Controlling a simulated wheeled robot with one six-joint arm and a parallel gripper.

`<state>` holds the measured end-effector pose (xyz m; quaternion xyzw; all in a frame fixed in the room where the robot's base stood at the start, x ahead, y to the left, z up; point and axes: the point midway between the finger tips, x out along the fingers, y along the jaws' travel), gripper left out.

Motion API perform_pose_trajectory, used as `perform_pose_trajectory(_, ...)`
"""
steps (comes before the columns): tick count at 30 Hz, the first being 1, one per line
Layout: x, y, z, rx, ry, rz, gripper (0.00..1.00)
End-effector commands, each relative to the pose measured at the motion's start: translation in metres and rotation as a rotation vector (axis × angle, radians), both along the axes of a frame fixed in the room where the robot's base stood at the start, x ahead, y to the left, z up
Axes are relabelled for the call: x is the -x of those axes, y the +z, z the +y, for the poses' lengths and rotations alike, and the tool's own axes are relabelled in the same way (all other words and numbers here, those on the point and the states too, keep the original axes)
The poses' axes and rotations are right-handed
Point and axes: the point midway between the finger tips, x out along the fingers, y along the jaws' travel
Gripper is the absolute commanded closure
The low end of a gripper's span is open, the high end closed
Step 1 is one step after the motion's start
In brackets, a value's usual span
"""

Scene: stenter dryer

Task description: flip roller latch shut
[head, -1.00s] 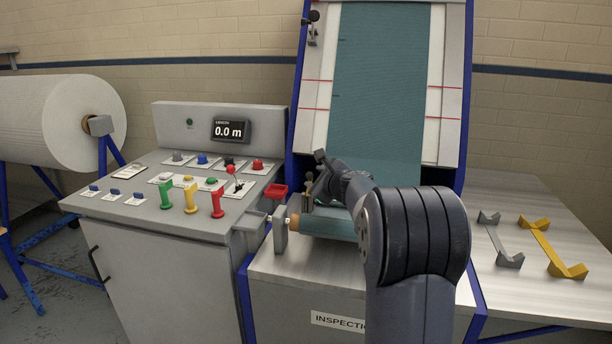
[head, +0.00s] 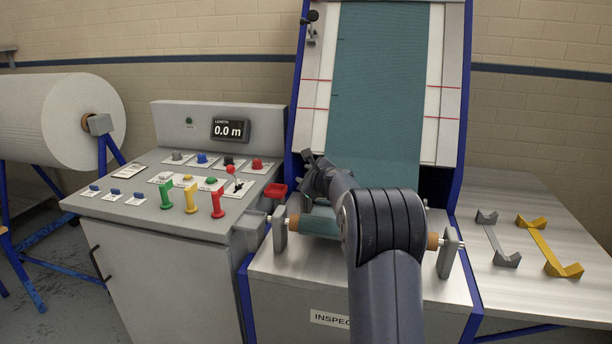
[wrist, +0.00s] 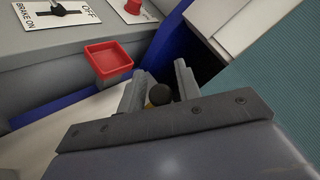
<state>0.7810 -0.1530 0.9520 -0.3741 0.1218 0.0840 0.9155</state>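The roller (head: 318,224), wrapped in teal cloth, lies across the inspection machine between two end brackets (head: 448,254), partly hidden by my arm. A black round knob (wrist: 159,94) with a brass-coloured part under it, apparently the roller latch, shows between my fingers in the wrist view. In the head view my gripper hides it. My gripper (head: 308,176) is at the left end of the roller; it also shows in the wrist view (wrist: 159,86). Its fingers are apart on either side of the knob, with gaps visible. The latch's exact position is hard to tell.
A red square cup (head: 276,191) stands just left of my gripper and shows close by in the wrist view (wrist: 108,57). The control console (head: 150,210) with coloured levers is farther left. Grey (head: 498,242) and yellow (head: 548,248) brackets lie on the right table.

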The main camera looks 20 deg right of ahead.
Motion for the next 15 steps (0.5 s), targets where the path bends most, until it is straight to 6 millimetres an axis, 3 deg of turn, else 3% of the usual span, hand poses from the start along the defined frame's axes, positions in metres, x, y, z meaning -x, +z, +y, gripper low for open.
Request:
perform_pose_trajectory(11, 0.0003, 0.0001, -0.0002, 0.0, 0.0, 0.0, 0.99)
perform_pose_trajectory(15, 0.0002, 0.0005, -0.0003, 0.0, 0.0, 0.0, 1.0)
